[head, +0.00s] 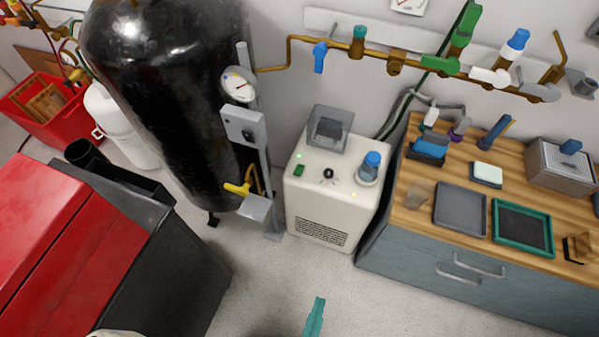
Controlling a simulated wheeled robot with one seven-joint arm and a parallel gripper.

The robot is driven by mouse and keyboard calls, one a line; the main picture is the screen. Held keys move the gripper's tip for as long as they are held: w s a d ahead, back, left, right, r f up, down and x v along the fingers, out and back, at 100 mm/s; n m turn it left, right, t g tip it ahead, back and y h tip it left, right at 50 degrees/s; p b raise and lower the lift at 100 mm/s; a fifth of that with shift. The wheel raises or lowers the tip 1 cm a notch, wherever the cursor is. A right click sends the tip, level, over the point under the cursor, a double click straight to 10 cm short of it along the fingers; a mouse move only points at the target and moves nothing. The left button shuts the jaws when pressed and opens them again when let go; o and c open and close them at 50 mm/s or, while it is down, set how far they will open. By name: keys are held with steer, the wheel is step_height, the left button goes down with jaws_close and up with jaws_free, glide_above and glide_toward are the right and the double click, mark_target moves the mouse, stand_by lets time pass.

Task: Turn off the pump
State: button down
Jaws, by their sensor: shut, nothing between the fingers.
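The pump is most likely the cream box (320,215) on the floor at the centre, with a vent grille on its front. Its top carries a green switch (299,170), a small black knob (328,173), a blue-capped jar (369,167) and a grey raised panel (329,128). A green light and a yellow light glow on it. The switch's position is too small to tell. My gripper (317,305) shows as narrow teal fingers at the bottom edge. It is shut and empty, in front of the cream box and apart from it in the picture.
A black tank (165,90) with a gauge (238,84) and yellow valve (238,189) stands left of the box. A wooden-topped bench (420,205) with trays stands right. A red-and-black cabinet (75,235) fills the lower left. Bare floor (400,305) lies in front.

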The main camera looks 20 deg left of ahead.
steer(key=w+a+f+n+g+y, duration=0.1)
steer(key=w+a+f, duration=0.45)
steer(key=w, duration=0.25)
steer(key=w+a+f+g+y, duration=0.1)
steer(key=w+a+f, duration=0.3)
steer(key=w+f, duration=0.35)
steer(key=w+a+r+h, duration=0.1)
steer(key=w+a+r, duration=0.1)
steer(key=w+a, duration=0.3)
steer(key=w+a+r+m+h, duration=0.1)
steer(key=w+a, duration=0.4)
steer(key=w, duration=0.8)
steer(key=shift+w+r, duration=0.35)
steer(key=shift+r, duration=0.15)
glide_above(299, 170)
steer(key=s, duration=0.3)
step_height(299, 170, down, 4)
steer(key=shift+s+d+r, duration=0.15)
step_height(299, 170, down, 3)
steer(key=shift+f, duration=0.1)
steer(key=shift+s+f, duration=0.15)
steer(key=shift+f, duration=0.35)
